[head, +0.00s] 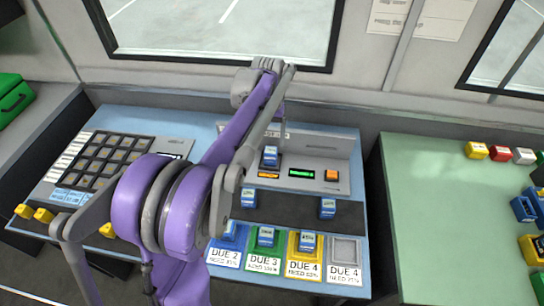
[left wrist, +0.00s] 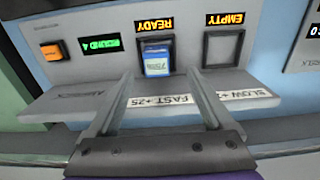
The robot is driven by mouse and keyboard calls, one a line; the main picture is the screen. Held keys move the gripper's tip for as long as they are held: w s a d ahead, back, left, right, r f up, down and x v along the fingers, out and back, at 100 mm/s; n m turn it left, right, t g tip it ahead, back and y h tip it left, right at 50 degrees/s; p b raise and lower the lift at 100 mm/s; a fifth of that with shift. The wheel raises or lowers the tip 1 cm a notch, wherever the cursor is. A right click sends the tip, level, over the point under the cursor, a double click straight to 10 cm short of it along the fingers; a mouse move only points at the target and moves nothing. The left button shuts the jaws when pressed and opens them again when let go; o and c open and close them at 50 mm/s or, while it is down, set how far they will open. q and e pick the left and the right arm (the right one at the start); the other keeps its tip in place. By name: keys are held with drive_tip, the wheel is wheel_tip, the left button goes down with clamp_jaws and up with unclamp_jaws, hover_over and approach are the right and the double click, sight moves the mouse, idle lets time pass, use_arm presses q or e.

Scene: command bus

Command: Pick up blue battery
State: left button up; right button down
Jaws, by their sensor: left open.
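A blue battery (head: 270,157) with a pale label stands in the grey charger (head: 316,151). In the left wrist view, which shows the charger upside down, the battery (left wrist: 157,62) sits in the slot by the READY display. My left gripper (left wrist: 160,78) is open, its two fingers to either side of the battery's line, with nothing between them that I can see gripped. Other blue batteries stand on the dark strip (head: 290,210) and in the coloured DUE slots (head: 265,261). My right gripper is not in view.
The second charger slot (left wrist: 222,48), by the EMPTY display, is empty. An orange button (head: 332,175) is on the charger's right. A button panel (head: 110,158) is at left. A green table (head: 440,210) with several coloured blocks is at right.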

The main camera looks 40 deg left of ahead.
sight(271, 150)
use_arm(q)
drive_tip(key=shift+w+d+f, duration=0.1)
drive_tip(key=shift+w+f, duration=0.05)
drive_tip(key=shift+f, duration=1.45)
drive_tip(key=shift+w+d+f, duration=0.1)
drive_tip(key=shift+f, duration=1.45)
clamp_jaws()
